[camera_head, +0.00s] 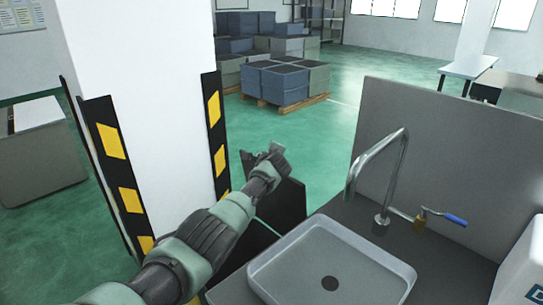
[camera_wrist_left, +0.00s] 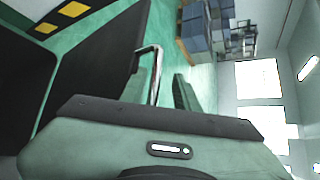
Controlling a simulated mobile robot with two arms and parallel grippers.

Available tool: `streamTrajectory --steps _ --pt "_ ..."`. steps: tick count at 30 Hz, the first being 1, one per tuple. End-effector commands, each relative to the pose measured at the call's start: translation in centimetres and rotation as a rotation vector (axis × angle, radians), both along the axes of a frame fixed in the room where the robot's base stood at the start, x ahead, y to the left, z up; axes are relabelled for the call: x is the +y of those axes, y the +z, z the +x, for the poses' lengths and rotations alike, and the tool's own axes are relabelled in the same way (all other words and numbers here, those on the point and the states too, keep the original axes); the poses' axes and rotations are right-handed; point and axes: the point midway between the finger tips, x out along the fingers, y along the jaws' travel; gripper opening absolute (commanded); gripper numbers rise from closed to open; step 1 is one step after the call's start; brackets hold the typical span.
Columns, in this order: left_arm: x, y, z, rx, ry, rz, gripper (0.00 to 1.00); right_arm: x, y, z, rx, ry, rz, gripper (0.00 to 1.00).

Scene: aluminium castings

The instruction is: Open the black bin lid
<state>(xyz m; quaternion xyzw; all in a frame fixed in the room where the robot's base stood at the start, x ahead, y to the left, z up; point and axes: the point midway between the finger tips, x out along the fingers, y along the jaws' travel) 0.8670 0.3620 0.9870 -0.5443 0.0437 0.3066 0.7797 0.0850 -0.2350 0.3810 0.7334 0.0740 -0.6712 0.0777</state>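The black bin (camera_head: 287,207) stands beside the white pillar, left of the sink, with dark flat panels partly hidden by my left arm. My left gripper (camera_head: 272,154) is above it in the head view. In the left wrist view a large black panel (camera_wrist_left: 98,65), apparently the lid, fills the left side, and a bent metal bar handle (camera_wrist_left: 155,72) sticks out from its edge. The fingers of my left gripper (camera_wrist_left: 163,90) are apart, with the bar showing between them; I cannot tell if they touch it. My right gripper is in neither view.
A grey sink (camera_head: 330,270) with a tall faucet (camera_head: 378,165) is on the right, before a grey partition (camera_head: 450,150). The white pillar (camera_head: 145,90) with black and yellow guards is close on the left. Crates on pallets (camera_head: 285,83) stand farther back.

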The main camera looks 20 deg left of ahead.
Motion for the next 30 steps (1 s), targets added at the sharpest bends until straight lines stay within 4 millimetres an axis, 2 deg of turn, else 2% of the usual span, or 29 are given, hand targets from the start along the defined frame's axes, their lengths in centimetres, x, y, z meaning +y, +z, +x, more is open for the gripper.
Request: streamTrajectory --steps 1,5,18,30 --pt "-0.2 0.5 -0.4 0.000 -0.002 -0.001 0.32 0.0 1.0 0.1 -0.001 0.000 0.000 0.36" --pt "-0.9 1.2 -1.6 0.000 -0.003 -0.003 0.32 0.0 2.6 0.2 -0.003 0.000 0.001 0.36" --pt "-3.2 2.8 -5.2 -0.005 -0.006 -0.002 0.32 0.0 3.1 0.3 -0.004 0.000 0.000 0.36" --pt "-3.5 3.0 -5.7 -0.003 -0.006 -0.003 0.32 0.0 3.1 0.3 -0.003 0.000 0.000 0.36"
